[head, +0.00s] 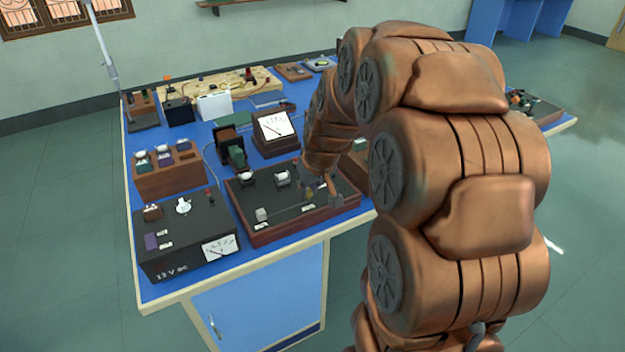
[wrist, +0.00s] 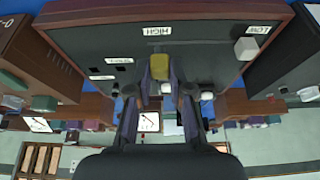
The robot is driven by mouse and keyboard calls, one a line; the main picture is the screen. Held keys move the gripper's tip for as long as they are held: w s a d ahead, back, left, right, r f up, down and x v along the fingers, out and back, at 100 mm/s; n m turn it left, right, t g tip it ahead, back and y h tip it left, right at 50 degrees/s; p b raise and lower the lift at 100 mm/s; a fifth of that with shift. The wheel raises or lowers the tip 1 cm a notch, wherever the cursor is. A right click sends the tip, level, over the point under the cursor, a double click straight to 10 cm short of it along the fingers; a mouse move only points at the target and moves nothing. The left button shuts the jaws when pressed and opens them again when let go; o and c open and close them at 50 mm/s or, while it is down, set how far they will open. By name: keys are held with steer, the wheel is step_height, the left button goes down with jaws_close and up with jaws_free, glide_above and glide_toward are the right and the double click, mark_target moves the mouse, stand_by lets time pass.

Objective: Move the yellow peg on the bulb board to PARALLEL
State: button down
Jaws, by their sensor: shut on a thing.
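The bulb board (head: 285,222) is a dark panel in a reddish-brown wooden frame at the table's front edge. It also fills the upper wrist view (wrist: 210,50), where its HIGH and LOW labels appear upside down. The yellow peg (wrist: 160,66) stands at the board between my fingertips, close to the HIGH label. My gripper (wrist: 160,75) is shut on this peg. In the head view, my gripper (head: 322,196) is low over the right part of the board. Two small labels (wrist: 119,61) beside the peg are too blurred to read, so I cannot tell which marks PARALLEL.
A pale grey cube knob (wrist: 247,48) is on the same board near LOW. Two bulbs (head: 282,178) stand at its back. A black 12 V supply (head: 185,235) is to the left, and a meter (head: 274,130) stands behind. My arm hides the table's right part.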

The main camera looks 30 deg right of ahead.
steer(key=shift+s+a+r+b, duration=0.3)
steer(key=shift+s+a+r, duration=1.35)
steer(key=shift+a, duration=0.15)
